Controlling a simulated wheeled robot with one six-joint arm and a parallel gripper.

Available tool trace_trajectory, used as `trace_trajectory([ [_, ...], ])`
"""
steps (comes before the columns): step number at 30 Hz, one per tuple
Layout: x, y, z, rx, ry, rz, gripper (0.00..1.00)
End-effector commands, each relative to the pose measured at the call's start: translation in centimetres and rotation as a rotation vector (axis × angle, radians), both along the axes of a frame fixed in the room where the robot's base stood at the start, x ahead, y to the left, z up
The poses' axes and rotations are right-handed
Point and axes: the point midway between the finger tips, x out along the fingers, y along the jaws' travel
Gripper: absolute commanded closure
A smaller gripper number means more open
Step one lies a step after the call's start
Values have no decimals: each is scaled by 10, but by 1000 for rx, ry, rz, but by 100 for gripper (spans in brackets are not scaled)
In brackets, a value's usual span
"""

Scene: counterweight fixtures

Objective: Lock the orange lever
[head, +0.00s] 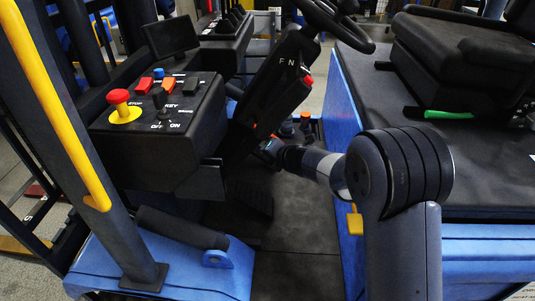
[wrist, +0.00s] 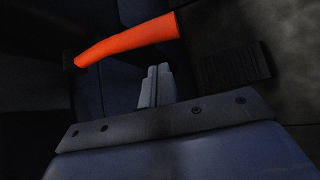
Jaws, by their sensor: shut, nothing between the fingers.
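The orange lever (wrist: 128,40) shows in the wrist view as a long orange handle, tilted up to the right, with a dark pivot end at its left. My gripper (wrist: 156,68) is shut and empty, its two grey fingers side by side just below the lever's middle in the picture. I cannot tell whether the fingertips touch it. In the head view my gripper (head: 264,148) reaches under the steering column, mostly hidden behind the column and my wrist. A small orange spot beside it may be part of the lever.
A black ribbed pedal (wrist: 236,78) is right of the fingers in the wrist view. The steering column (head: 270,95), control box (head: 150,150) and blue seat base (head: 345,105) crowd my arm. Knobbed levers (head: 305,120) stand behind it.

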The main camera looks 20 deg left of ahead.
Motion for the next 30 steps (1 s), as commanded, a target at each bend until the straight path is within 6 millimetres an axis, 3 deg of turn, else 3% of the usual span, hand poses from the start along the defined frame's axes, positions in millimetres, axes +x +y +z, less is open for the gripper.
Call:
trace_trajectory([
  [2, -4, 5, -16, 0, 0, 0, 100],
  [6, -17, -13, 6, 2, -3, -4, 100],
  [16, -47, -50, 36, 1, -2, -4, 100],
  [30, -57, -62, 44, 0, 1, -3, 100],
])
